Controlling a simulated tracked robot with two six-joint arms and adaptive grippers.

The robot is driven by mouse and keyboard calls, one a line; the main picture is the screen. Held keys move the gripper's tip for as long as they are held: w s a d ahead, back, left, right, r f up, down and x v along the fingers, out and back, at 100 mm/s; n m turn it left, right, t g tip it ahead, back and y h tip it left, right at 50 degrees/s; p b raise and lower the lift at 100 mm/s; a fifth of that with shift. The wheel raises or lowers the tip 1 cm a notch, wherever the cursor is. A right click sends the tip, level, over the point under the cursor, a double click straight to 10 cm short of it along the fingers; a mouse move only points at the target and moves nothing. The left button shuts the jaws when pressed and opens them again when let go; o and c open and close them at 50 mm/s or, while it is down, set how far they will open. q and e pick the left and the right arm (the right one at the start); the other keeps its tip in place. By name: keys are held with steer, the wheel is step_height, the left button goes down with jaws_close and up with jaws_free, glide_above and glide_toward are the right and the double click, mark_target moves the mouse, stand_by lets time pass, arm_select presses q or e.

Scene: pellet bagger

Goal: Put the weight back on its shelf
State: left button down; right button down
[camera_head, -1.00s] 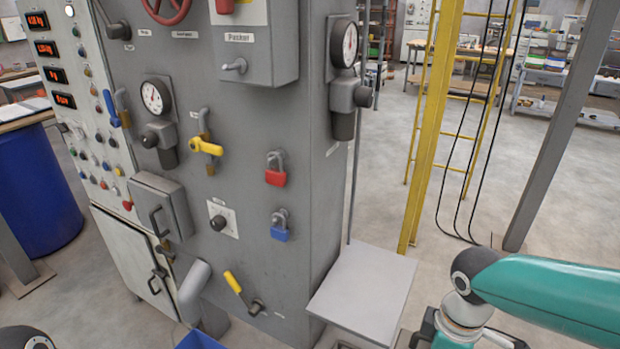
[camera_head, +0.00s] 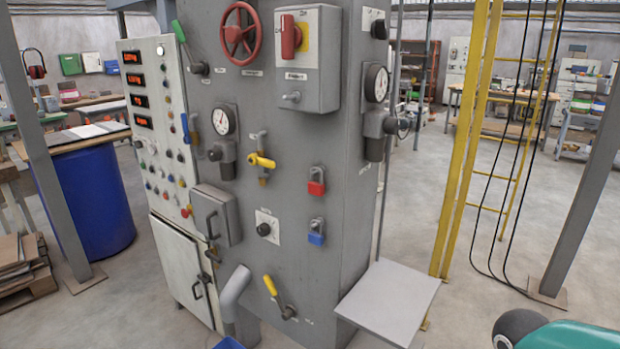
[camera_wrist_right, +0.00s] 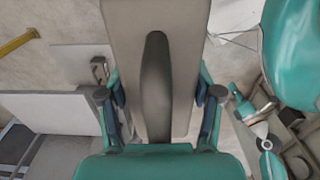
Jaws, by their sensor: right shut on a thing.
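In the right wrist view my right gripper (camera_wrist_right: 162,95) has its two fingers on either side of a grey-beige block (camera_wrist_right: 183,40) with a dark long bar along its middle. It is shut on this block, which I take to be the weight; its far end runs out of the picture. In the head view a pale grey flat shelf (camera_head: 389,302) juts out at the foot of the grey machine's right side, and its top is bare. Only a teal and black part of my right arm shows at the lower right there; that gripper and the weight are outside the head view. My left gripper is not seen.
The grey machine (camera_head: 285,190) carries gauges, a red wheel (camera_head: 240,35), padlocks (camera_head: 316,182) and a yellow-handled lever (camera_head: 272,287). A yellow ladder frame (camera_head: 466,140) and hanging black cables stand behind the shelf. A blue drum (camera_head: 95,205) is at left. Floor right of the shelf is open.

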steer(key=shift+n, duration=0.4)
steer(key=w+a+f, duration=0.1)
steer(key=f, duration=0.2)
steer(key=w+a+f, duration=0.1)
steer(key=shift+w+a+f, duration=0.3)
steer(key=w+a+f+m, duration=0.6)
steer(key=w+f+m, duration=0.2)
steer(key=w+m, duration=0.3)
steer(key=shift+w, duration=0.45)
steer(key=shift+d, duration=0.25)
steer(key=shift+w+a, duration=0.15)
